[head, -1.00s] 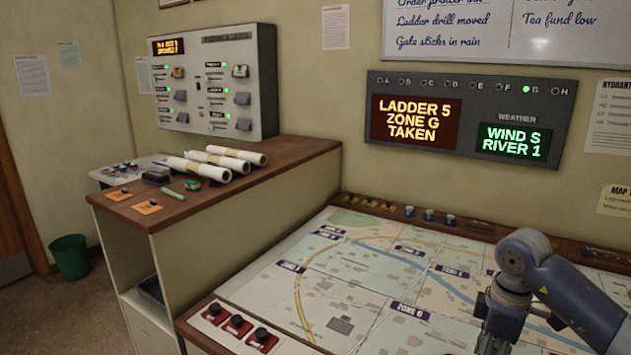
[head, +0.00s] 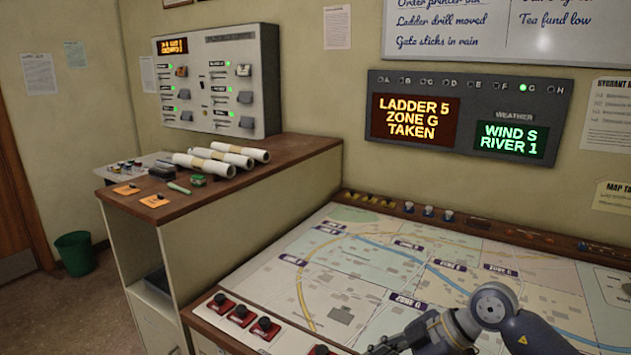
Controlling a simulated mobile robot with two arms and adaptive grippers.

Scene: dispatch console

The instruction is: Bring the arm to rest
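My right arm comes in from the right over the map table (head: 320,215). Its grey and blue wrist joint is bent above the map, low in the head view. My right gripper (head: 385,347) is at the bottom edge, over the front part of the map near the red-based buttons. It is partly cut off by the frame, and its fingertips do not show clearly. I see nothing held in it. My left gripper is not in view.
Red-based black buttons (head: 240,315) line the table's front left edge. Small knobs (head: 428,211) line its back edge. A brown-topped counter (head: 245,187) at left bears white rolls (head: 203,166). A wall display (head: 415,118) reads "LADDER 5 ZONE G TAKEN". A green bin (head: 74,254) stands on the floor.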

